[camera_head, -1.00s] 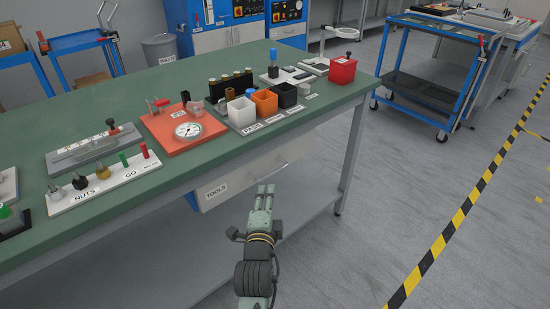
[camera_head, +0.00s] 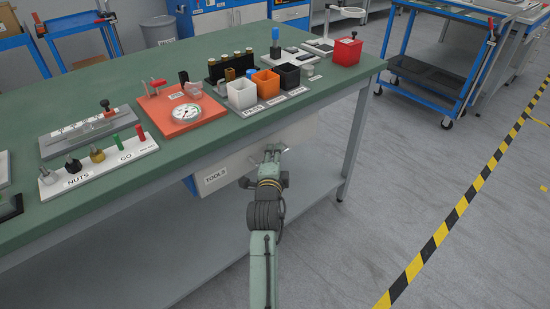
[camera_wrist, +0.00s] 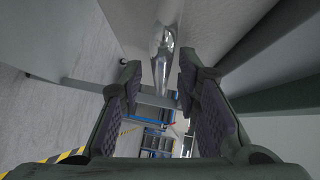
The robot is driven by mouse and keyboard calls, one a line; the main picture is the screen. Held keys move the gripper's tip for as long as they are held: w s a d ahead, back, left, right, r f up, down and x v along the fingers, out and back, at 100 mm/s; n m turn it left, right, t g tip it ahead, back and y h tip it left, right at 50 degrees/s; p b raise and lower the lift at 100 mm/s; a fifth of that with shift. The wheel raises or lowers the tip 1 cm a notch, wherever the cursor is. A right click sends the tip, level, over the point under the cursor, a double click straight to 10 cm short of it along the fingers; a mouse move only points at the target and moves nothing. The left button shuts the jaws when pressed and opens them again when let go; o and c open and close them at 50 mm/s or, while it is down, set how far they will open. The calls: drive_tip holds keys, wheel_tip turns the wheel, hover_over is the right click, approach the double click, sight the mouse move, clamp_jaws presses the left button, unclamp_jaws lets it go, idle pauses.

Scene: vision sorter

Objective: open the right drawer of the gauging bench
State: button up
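The gauging bench (camera_head: 205,148) has a green top. Under its right part is a pale drawer (camera_head: 235,165) with a TOOLS label on its front. In the wrist view the drawer's metal bar handle (camera_wrist: 163,58) runs up between my finger pads, with a gap visible on either side. In the head view the handle is mostly hidden by my gripper (camera_head: 272,150), which is at the drawer front. My gripper also shows in the wrist view (camera_wrist: 158,82), its two fingers apart. I cannot tell whether either finger touches the handle.
On the bench top stand an orange gauge plate (camera_head: 182,115), a NUTS and GO board (camera_head: 100,168), small bins (camera_head: 267,84) and a red box (camera_head: 347,51). A bench leg (camera_head: 355,140) stands right of the drawer. The floor to the right is free up to a blue cart (camera_head: 440,75).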

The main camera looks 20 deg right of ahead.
clamp_jaws()
idle(0.4)
idle(0.5)
